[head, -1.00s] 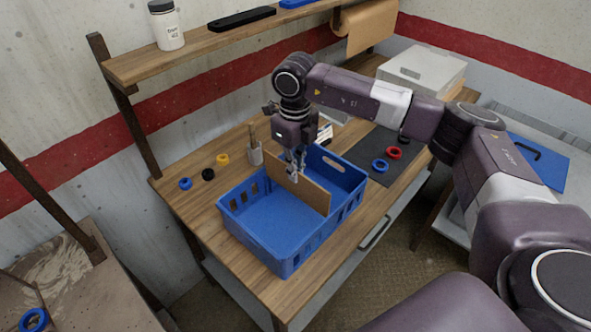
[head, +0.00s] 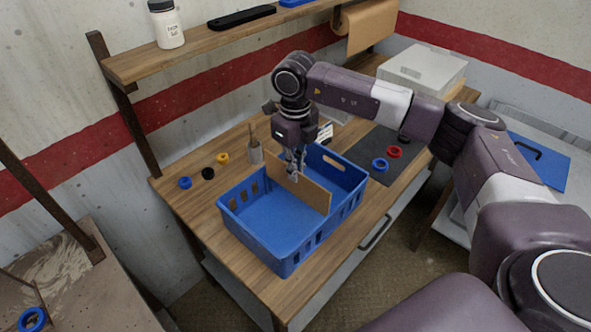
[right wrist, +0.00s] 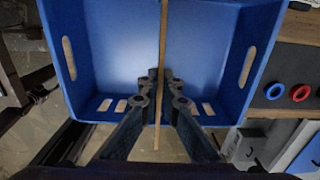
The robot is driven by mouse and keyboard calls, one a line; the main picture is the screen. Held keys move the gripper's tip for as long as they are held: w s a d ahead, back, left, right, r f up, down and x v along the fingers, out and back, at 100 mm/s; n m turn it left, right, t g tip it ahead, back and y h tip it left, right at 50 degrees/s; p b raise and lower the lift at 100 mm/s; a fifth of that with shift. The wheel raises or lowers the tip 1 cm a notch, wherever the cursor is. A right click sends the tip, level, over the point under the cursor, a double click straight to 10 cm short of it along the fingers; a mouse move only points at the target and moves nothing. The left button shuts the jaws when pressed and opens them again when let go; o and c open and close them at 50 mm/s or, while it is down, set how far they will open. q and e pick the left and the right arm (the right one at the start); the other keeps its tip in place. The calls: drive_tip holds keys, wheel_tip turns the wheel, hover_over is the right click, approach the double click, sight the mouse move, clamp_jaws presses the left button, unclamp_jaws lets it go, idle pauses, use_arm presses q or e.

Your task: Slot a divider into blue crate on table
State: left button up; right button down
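The blue crate (head: 262,243) stands on the wooden table, its open top facing up. A thin brown divider (head: 312,194) stands upright inside it and spans it from wall to wall, parting its room in two. In the right wrist view the divider (right wrist: 164,30) shows edge-on, across the crate floor. My right gripper (head: 293,176) is over the crate at the divider's top edge. In the right wrist view its fingers (right wrist: 161,80) lie close on both sides of the divider and look shut on it. Whether the divider's lower edge is fully seated is hidden. My left gripper is out of view.
Blue, black and yellow rings (head: 208,173) and a small holder (head: 256,153) lie left of the crate. A dark mat (head: 362,150) with a red ring (head: 395,152) and a blue ring (head: 379,165) lies to the right. A shelf (head: 200,50) runs above the table's back.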

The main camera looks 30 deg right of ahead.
sight(295, 190)
drive_tip(key=shift+f+b, duration=2.8)
drive_tip(key=shift+f, duration=1)
drive_tip(key=c, duration=2.1)
unclamp_jaws()
